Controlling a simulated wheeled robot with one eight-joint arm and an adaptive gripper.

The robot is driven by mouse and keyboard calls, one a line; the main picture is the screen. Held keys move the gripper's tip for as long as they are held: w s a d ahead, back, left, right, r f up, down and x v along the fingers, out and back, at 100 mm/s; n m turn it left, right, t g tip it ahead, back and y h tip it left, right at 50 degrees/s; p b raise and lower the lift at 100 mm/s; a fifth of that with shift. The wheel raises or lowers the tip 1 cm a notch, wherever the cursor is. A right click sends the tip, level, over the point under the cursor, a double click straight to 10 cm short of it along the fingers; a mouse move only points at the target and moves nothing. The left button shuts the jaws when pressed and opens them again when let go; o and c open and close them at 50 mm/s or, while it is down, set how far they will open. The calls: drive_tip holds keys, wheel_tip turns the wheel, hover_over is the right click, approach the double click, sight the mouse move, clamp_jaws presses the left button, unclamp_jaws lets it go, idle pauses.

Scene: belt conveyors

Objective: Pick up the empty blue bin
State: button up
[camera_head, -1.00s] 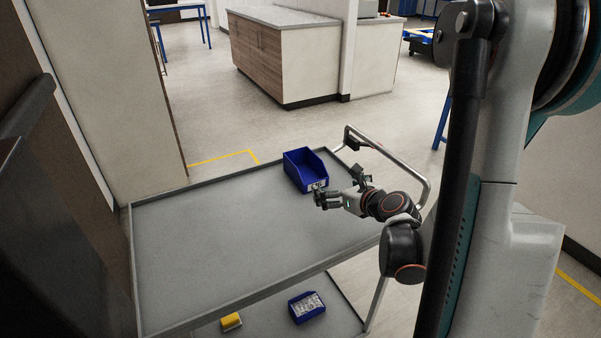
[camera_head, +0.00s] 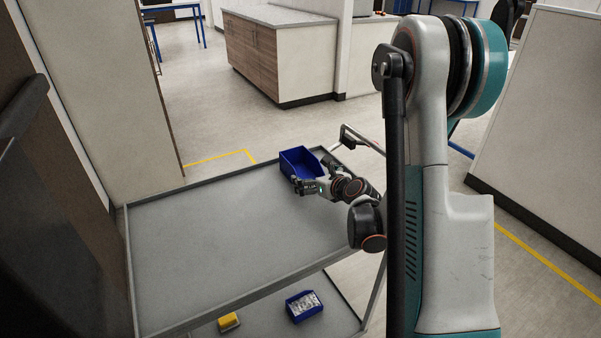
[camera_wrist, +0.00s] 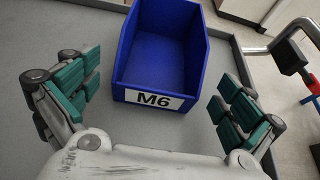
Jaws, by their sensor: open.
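The empty blue bin (camera_head: 299,161) stands upright on the cart's grey top shelf, near its far right corner. My gripper (camera_head: 312,184) is at the near side of the bin in the head view. In the wrist view my gripper (camera_wrist: 158,98) is open, with one green-padded finger to the left of the bin's front and one to the right. Neither finger appears to touch the bin.
The cart's top shelf (camera_head: 220,240) is otherwise clear, with a raised rim. Its metal handle (camera_head: 362,138) rises close to the right of the bin. On the lower shelf are a filled blue bin (camera_head: 304,306) and a yellow object (camera_head: 229,322). A cabinet (camera_head: 280,55) stands beyond.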

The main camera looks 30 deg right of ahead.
drive_tip(key=shift+x, duration=0.9)
drive_tip(key=c, duration=1.1)
wheel_tip(320, 180, up, 19)
drive_tip(key=p, duration=0.7)
drive_tip(key=s+a+n+y, duration=0.1)
drive_tip(key=s+a, duration=0.1)
drive_tip(key=a, duration=0.4)
drive_tip(key=s+a+n+y, duration=0.1)
drive_tip(key=s+a, duration=0.1)
drive_tip(key=a, duration=0.5)
drive_tip(key=s+a+n+y, duration=0.1)
drive_tip(key=s+a, duration=0.1)
drive_tip(key=a, duration=0.4)
drive_tip(key=shift+s+a+f+g+y, duration=0.25)
drive_tip(key=shift+s+f+g+y, duration=0.05)
drive_tip(key=shift+s+g, duration=0.1)
